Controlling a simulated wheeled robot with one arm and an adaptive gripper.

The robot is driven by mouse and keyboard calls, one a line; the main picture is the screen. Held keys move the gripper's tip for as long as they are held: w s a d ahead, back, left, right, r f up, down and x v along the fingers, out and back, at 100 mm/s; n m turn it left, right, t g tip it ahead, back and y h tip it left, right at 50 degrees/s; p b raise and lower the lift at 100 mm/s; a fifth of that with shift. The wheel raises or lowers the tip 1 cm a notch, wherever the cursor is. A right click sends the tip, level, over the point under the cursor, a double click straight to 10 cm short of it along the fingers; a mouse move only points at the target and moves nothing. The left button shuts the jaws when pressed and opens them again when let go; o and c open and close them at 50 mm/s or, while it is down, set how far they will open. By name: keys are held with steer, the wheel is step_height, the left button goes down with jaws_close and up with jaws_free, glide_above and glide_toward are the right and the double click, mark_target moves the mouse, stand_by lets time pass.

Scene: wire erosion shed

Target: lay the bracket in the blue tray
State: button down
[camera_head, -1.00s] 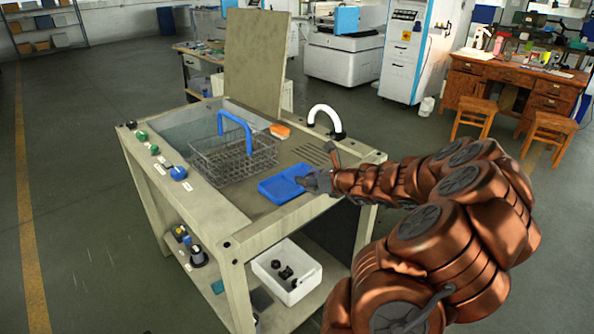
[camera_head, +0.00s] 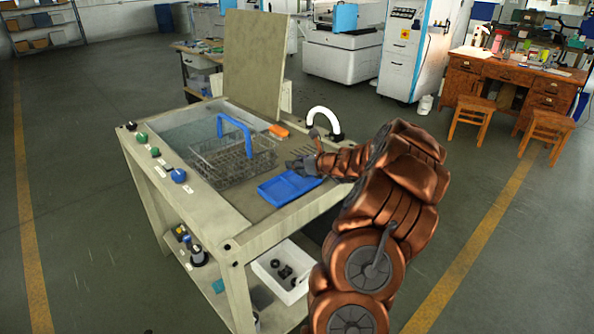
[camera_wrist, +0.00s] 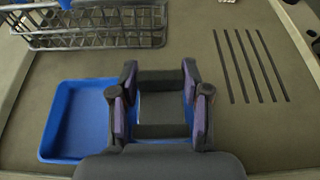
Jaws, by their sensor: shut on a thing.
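The blue tray (camera_head: 283,190) lies on the table top of the washing bench; it also shows in the wrist view (camera_wrist: 72,122), partly hidden by my gripper. My gripper (camera_head: 304,166) is over the tray's far right side in the head view. In the wrist view my gripper (camera_wrist: 160,100) has its two fingers apart with the grey bracket (camera_wrist: 162,106) between them. The bracket appears held above the tray's right part. Its lower portion and its exact height over the tray are hidden.
A wire basket (camera_head: 225,158) with a blue handle stands left of the tray. A white curved spout (camera_head: 324,116) and an orange item (camera_head: 279,131) are behind. Drain slots (camera_wrist: 250,65) lie to the right. A white bin (camera_head: 290,268) sits on the lower shelf.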

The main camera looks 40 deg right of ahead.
mark_target(297, 171)
steer(key=shift+f, duration=1.8)
steer(key=shift+w+f, duration=0.1)
steer(key=shift+f, duration=0.05)
steer(key=c, duration=0.8)
jaws_free()
